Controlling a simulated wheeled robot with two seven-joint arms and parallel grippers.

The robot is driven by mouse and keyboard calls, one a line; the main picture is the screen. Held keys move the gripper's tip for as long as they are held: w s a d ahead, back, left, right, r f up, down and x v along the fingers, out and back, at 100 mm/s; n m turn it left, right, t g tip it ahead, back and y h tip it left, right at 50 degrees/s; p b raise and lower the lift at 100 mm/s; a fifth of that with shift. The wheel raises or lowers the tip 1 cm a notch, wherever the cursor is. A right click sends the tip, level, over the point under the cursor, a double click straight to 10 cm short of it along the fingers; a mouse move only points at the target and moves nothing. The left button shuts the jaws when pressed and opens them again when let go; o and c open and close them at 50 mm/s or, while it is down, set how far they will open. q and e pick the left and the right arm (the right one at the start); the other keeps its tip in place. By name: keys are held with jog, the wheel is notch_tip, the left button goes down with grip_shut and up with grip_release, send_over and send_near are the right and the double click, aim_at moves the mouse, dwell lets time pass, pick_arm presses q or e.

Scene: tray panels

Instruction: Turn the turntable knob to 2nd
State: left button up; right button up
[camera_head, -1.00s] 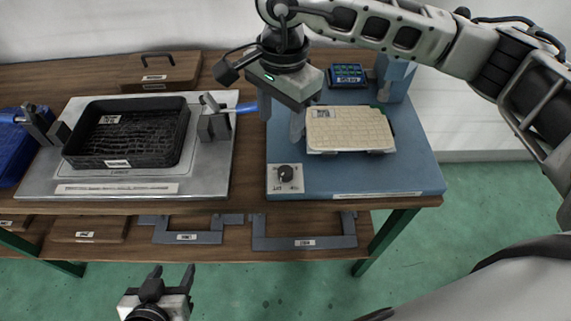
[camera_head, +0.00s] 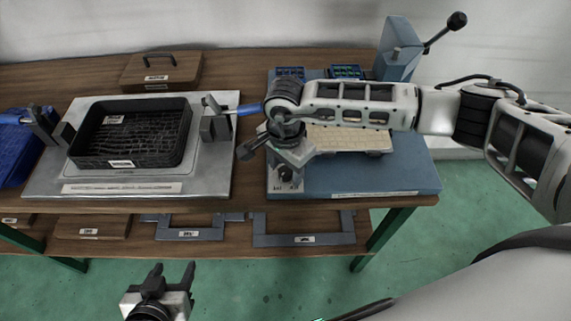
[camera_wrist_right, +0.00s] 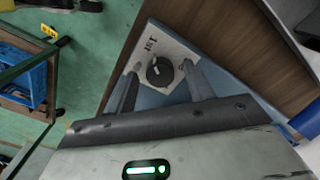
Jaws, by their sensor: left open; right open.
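The black round knob (camera_wrist_right: 159,71) sits on a light label plate (camera_wrist_right: 172,42) at the corner of the blue turntable base (camera_head: 400,182). Lettering that looks like "1st" shows on the plate in the wrist view; I cannot read a "2nd" mark. A pale line shows on the knob. My right gripper (camera_wrist_right: 161,72) is open, with one finger on each side of the knob; contact is not clear. In the head view the right gripper (camera_head: 284,171) is over the plate and partly hides the knob. My left gripper (camera_head: 174,268) is open and empty, in front of the table.
A beige panel (camera_head: 340,140) lies on the blue base, partly behind my right arm. A black tray (camera_head: 128,161) sits on a grey fixture (camera_head: 214,178) with blue-handled clamps at left. A lever (camera_head: 441,33) rises at the back right. Grey frames (camera_head: 305,239) lie below.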

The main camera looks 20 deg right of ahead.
jog(key=shift+f, duration=0.2)
jog(key=c, duration=1)
jog(key=shift+o, duration=0.2)
